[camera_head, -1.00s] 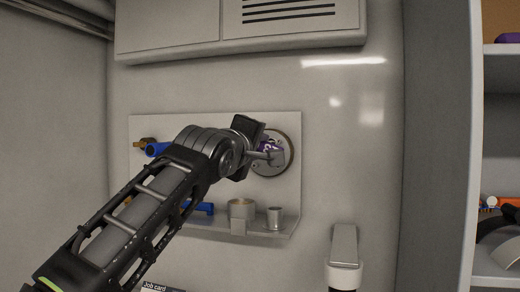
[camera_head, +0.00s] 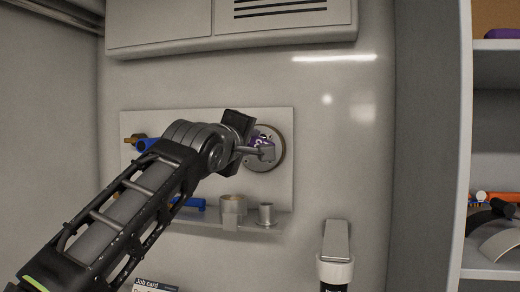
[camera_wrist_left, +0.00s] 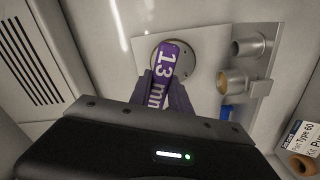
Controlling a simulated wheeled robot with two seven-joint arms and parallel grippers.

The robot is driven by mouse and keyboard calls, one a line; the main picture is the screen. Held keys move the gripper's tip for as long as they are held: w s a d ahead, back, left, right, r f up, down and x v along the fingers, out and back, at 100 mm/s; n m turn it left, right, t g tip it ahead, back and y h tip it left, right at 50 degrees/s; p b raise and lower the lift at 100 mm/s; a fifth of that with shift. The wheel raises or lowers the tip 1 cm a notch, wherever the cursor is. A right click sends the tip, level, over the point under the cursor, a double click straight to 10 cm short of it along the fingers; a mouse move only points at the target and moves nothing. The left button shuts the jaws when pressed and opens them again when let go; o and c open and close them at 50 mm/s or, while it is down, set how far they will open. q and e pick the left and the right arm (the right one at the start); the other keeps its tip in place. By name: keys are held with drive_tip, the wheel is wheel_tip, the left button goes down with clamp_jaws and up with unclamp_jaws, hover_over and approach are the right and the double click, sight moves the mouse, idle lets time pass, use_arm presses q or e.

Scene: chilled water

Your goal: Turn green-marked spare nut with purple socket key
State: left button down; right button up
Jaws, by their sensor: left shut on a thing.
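The purple socket key (camera_wrist_left: 172,68), printed "13 mm", is in my left gripper (camera_wrist_left: 166,92), whose fingers are shut on it. In the head view the left gripper (camera_head: 258,150) and the purple key (camera_head: 262,139) are in front of a round grey disc (camera_head: 277,158) on the wall panel. The disc also shows around the key in the left wrist view (camera_wrist_left: 190,58). The key's far end is hidden, so I cannot tell whether it sits on a nut. I see no green mark or nut. My right gripper is not in view.
The white panel (camera_head: 210,122) has a ledge with two metal cups, the wider (camera_head: 232,206) and the narrower (camera_head: 267,213). Blue tools (camera_head: 148,145) are on its left, partly behind my arm. A white-collared fixture (camera_head: 336,262) stands below right. Shelves (camera_head: 500,145) are at the far right.

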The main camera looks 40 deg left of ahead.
use_arm(q)
drive_tip(key=a+f+n+g+y+p, duration=0.1)
drive_tip(key=a+f+n+y+p, duration=0.1)
drive_tip(key=a+f+n, duration=0.3)
drive_tip(key=w+d, duration=0.1)
drive_tip(key=w+d+f+n+h, duration=0.1)
drive_tip(key=w+d+n+t+h, duration=0.1)
drive_tip(key=shift+w+d+f, duration=0.25)
drive_tip(key=shift+d+f, duration=0.15)
drive_tip(key=shift+n, duration=0.3)
drive_tip(key=n+p, duration=0.1)
drive_tip(key=n, duration=0.7)
drive_tip(key=shift+n+p, duration=0.3)
drive_tip(key=shift+n, duration=0.1)
